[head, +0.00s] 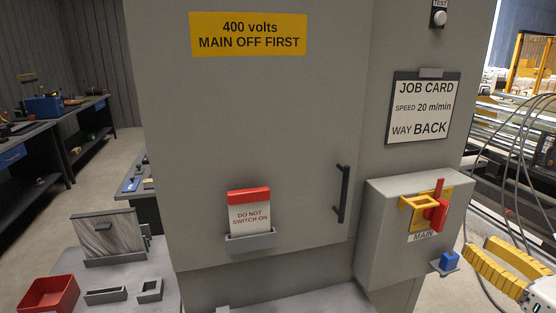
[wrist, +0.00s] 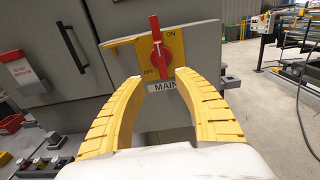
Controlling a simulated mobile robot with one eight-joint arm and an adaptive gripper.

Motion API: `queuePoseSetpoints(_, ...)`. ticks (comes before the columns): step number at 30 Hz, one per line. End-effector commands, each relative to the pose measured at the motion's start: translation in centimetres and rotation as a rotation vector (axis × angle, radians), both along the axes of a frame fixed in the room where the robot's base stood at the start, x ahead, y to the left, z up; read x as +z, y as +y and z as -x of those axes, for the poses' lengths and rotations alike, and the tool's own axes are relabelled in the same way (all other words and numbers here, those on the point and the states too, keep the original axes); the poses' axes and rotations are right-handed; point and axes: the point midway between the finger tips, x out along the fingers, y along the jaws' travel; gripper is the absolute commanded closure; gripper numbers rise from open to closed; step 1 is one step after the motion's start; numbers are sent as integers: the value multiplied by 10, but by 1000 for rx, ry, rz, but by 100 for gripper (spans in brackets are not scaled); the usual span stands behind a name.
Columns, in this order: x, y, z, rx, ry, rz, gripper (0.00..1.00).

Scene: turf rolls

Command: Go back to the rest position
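My gripper (head: 478,247) is at the lower right of the head view, in front of the grey switch box and apart from it. In the wrist view its two yellow ridged fingers (wrist: 160,82) are spread, with nothing between them. Beyond the fingertips is the red main switch handle (wrist: 159,48), standing about upright on a yellow plate marked ON and OFF. The handle also shows in the head view (head: 439,208), beside a yellow bracket (head: 410,203) and above the MAIN label (head: 423,237).
A grey cabinet (head: 260,120) with a black door handle (head: 342,194) fills the middle. A red-topped "do not switch on" card (head: 249,212) sits in its holder. A blue padlock-like piece (head: 449,261) is below the switch. A red bin (head: 50,295) stands lower left. Cables hang at right.

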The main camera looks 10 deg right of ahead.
Motion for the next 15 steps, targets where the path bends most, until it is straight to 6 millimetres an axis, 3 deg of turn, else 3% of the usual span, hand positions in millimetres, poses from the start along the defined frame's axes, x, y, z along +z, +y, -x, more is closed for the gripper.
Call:
queuePoseSetpoints(2, -6, 16, -12, 34, 39, 59, 62)
queuePoseSetpoints(5, -23, 57, -36, 126, 138, 234, 62)
queuePoseSetpoints(9, -58, 138, -58, 353, 286, 652, 62)
queuePoseSetpoints(15, -97, 231, -44, 756, 339, 1368, 62)
